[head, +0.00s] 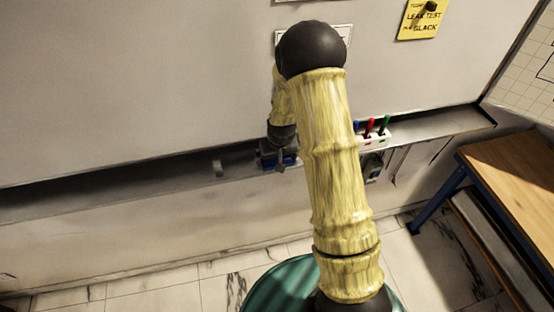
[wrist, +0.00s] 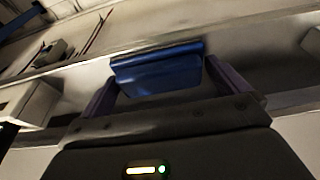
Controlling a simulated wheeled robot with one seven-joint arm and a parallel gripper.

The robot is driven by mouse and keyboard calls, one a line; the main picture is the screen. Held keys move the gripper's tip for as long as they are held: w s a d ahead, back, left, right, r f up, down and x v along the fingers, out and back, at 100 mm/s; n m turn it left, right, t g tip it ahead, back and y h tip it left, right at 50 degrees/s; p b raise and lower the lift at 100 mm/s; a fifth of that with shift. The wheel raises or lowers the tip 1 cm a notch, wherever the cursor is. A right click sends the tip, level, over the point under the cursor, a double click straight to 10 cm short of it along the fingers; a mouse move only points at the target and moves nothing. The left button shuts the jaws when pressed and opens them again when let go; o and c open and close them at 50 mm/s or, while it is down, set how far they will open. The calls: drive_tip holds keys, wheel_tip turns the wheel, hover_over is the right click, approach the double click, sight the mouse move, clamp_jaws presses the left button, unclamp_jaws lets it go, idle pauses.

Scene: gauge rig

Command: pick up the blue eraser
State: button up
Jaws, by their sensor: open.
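The blue eraser (head: 266,150) lies on the ledge under the whiteboard in the head view, partly hidden by my gripper (head: 281,159). In the wrist view the blue eraser (wrist: 158,76) sits straight ahead, between the two fingers of my gripper (wrist: 161,72). The fingers are open, one on each side of it. A small gap seems to show at the sides, but I cannot tell whether either finger touches it.
A white holder (head: 377,138) with several coloured markers is on the ledge to the right. A small grey object (head: 218,168) is on the ledge to the left. The whiteboard (head: 150,80) rises behind. A wooden table (head: 515,165) stands at the right.

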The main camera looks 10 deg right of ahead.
drive_tip(key=c, duration=0.6)
drive_tip(key=shift+c, duration=0.2)
wheel_tip(320, 180, up, 10)
drive_tip(key=b, duration=0.3)
drive_tip(key=shift+b, duration=0.4)
